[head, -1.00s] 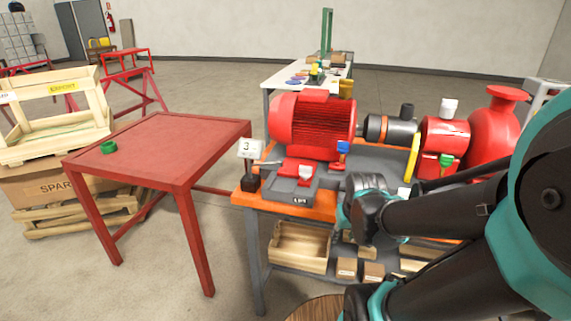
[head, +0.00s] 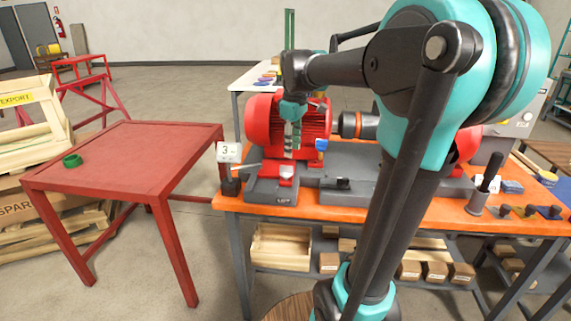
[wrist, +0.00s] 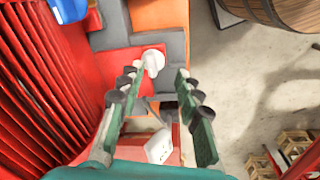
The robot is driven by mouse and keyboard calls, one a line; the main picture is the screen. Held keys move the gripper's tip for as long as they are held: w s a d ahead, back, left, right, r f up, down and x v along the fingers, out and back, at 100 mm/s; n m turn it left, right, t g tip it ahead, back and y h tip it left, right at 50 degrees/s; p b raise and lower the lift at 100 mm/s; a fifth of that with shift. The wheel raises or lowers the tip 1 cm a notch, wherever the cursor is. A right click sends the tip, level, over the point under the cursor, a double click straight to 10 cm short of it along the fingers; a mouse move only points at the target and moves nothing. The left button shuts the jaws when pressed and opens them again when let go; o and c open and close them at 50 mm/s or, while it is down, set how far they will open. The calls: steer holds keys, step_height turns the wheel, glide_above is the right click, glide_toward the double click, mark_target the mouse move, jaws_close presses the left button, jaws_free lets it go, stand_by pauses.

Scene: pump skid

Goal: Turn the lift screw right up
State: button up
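The lift screw's white head (head: 287,171) stands on a red bracket at the front of a grey block lettered "LIFT", before the red motor (head: 262,125). In the wrist view the white head (wrist: 153,61) lies just beyond and between my fingertips, apart from them. My gripper (head: 292,150) points down in front of the motor, above the bracket. Its two fingers (wrist: 160,78) are spread with nothing between them. A blue-topped screw (head: 321,145) stands to the right, and its blue top also shows at the wrist view's upper left (wrist: 68,9).
The motor's ribbed side is close to my left finger in the wrist view. A "3" sign (head: 229,152) stands at the left end of the orange bench (head: 400,209). A red table (head: 120,155) with a green ring (head: 72,160) is at left. My arm hides the bench's middle.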

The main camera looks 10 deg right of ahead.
mark_target(286, 166)
steer(key=w+a+r+n+g, duration=0.1)
steer(key=w+r+n, duration=0.25)
steer(key=r, duration=0.55)
steer(key=shift+n, duration=0.25)
step_height(286, 166, down, 17)
steer(key=shift+a+f, duration=0.15)
jaws_close()
